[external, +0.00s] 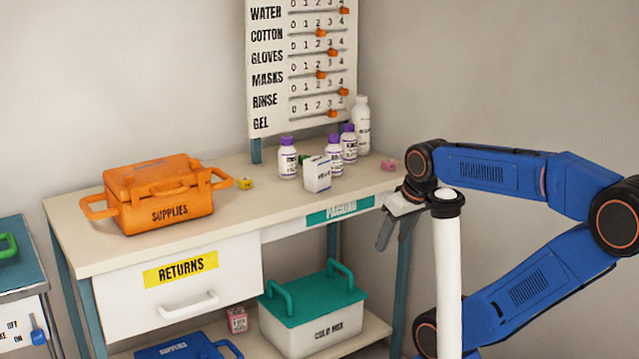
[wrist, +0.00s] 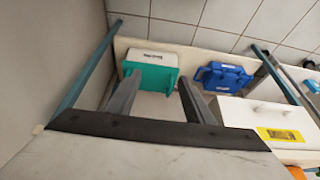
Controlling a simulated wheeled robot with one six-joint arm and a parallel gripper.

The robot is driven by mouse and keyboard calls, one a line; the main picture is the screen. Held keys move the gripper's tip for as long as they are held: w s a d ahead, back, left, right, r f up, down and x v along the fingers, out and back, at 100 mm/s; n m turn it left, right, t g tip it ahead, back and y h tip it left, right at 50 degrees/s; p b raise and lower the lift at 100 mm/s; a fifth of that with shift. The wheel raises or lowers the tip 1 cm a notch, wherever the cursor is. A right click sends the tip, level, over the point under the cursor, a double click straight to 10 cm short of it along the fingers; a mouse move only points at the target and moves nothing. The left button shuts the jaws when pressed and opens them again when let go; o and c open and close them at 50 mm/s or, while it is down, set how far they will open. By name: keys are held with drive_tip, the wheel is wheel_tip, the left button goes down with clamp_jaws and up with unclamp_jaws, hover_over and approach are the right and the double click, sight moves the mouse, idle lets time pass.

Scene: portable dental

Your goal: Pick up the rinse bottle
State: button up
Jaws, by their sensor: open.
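Several bottles stand upright at the back right of the worktop in the external view. Purple-capped white ones are at the left (external: 288,160), middle (external: 335,158) and right (external: 349,145), and a taller all-white bottle (external: 362,128) stands behind them. Their labels are too small to read, so I cannot tell which is the rinse bottle. My gripper (external: 395,232) points down beside the right end of the worktop, apart from the bottles. In the wrist view my gripper (wrist: 156,78) has its two fingers spread with nothing between them, and no bottle shows there.
A white box (external: 317,175) stands in front of the bottles. A pink roll (external: 388,165) lies near the right edge, a yellow roll (external: 245,183) further left. An orange supplies case (external: 165,212) is at the left. A white post (external: 448,280) stands by my arm. A teal-lidded cooler (external: 312,315) is below.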

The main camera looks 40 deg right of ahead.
drive_tip(key=w+d+n+h, duration=0.3)
drive_tip(key=d+n+h, duration=0.2)
drive_tip(key=d+n, duration=0.25)
drive_tip(key=n+t+h, duration=0.2)
drive_tip(key=n+t, duration=1)
drive_tip(key=n, duration=1.2)
approach(336, 136)
drive_tip(key=x, duration=1)
drive_tip(key=shift+r, duration=0.15)
drive_tip(key=shift+f+x, duration=0.15)
drive_tip(key=shift+x, duration=1.15)
drive_tip(key=shift+f+x, duration=0.2)
drive_tip(key=shift+x, duration=1.1)
clamp_jaws()
